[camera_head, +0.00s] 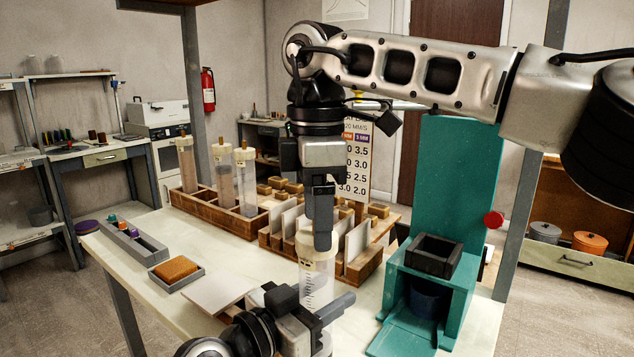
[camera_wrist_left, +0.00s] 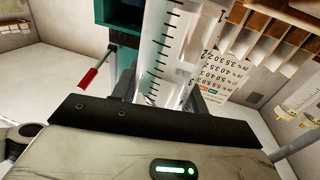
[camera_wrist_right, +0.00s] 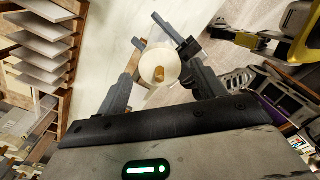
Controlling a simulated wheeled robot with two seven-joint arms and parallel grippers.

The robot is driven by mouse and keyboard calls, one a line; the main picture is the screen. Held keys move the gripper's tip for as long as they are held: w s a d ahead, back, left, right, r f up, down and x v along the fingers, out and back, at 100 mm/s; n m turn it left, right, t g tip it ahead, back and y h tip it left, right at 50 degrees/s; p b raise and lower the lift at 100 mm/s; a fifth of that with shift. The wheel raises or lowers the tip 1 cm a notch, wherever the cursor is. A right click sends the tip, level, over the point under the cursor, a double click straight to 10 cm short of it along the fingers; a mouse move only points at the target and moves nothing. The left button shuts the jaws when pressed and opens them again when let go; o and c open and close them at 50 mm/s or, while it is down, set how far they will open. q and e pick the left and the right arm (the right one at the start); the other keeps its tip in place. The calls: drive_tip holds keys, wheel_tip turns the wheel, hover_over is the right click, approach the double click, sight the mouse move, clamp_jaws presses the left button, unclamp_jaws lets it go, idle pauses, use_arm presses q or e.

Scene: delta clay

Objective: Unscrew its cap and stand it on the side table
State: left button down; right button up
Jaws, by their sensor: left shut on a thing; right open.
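A clear graduated cylinder (camera_head: 317,277) stands upright in front of the wooden racks, its base hidden. My left gripper (camera_head: 312,306) is shut around its lower part; the marked wall also fills the jaws in the left wrist view (camera_wrist_left: 172,50). A pale round cap (camera_wrist_right: 160,66) with a brass knob (camera_wrist_right: 159,74) sits on its top. My right gripper (camera_head: 322,238) points down right above the cylinder. Its fingers are open on either side of the cap in the right wrist view (camera_wrist_right: 163,90), with gaps visible. In the head view this gripper hides much of the cap.
A pale worktable (camera_head: 185,240) carries a rack (camera_head: 240,222) of capped cylinders, a rack of plates (camera_head: 360,262), a grey tray (camera_head: 135,243) and a sponge (camera_head: 176,269). A teal press (camera_head: 455,200) stands to the right. Grey side benches (camera_head: 100,158) are at the far left.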

drive_tip(key=shift+f, duration=1.2)
